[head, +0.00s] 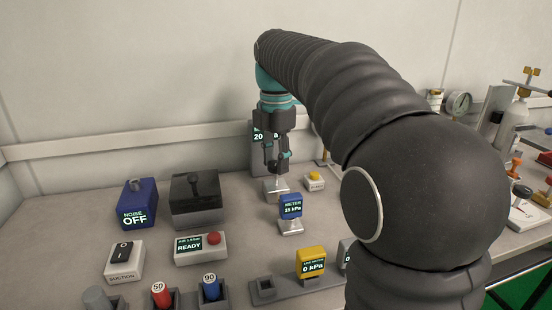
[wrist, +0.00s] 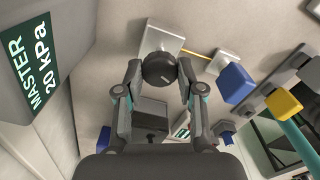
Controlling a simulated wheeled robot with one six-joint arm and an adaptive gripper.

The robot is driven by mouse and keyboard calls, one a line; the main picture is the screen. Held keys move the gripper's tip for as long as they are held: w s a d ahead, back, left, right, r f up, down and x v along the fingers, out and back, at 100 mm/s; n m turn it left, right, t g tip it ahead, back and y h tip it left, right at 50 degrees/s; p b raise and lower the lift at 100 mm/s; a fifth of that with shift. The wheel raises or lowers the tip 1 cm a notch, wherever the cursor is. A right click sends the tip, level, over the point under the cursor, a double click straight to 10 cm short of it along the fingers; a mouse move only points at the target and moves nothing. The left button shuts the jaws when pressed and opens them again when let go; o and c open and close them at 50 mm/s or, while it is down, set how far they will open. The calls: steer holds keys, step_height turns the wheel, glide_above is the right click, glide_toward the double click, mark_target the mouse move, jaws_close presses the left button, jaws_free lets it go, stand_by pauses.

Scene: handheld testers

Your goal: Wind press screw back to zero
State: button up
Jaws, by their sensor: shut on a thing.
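The press screw shows in the wrist view as a round dark knob (wrist: 158,69) over a light grey block (wrist: 152,38). My gripper (wrist: 159,75) is shut on this knob, one finger on each side. In the head view my gripper (head: 277,168) points down over the press block (head: 275,190), and the fingers mostly hide the knob. The master gauge (wrist: 30,62) reads 20 kPa; in the head view it stands partly hidden behind my gripper. A blue meter (head: 290,207) on a metal stand in front reads about 18 kPa.
A yellow meter (head: 311,261) reading 0 kPa sits in a front rack. A small box with a yellow button (head: 314,180) is right of the press. A black-topped box (head: 197,198), a blue noise box (head: 139,203) and a READY box (head: 201,248) stand to the left.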

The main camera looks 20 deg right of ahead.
steer(key=n, duration=0.5)
steer(key=shift+f+n, duration=0.2)
steer(key=shift+n, duration=0.1)
steer(key=n, duration=0.5)
stand_by(0.5)
steer(key=o, duration=1.2)
steer(key=shift+c, duration=0.2)
steer(key=shift+r, duration=0.1)
step_height(320, 180, up, 12)
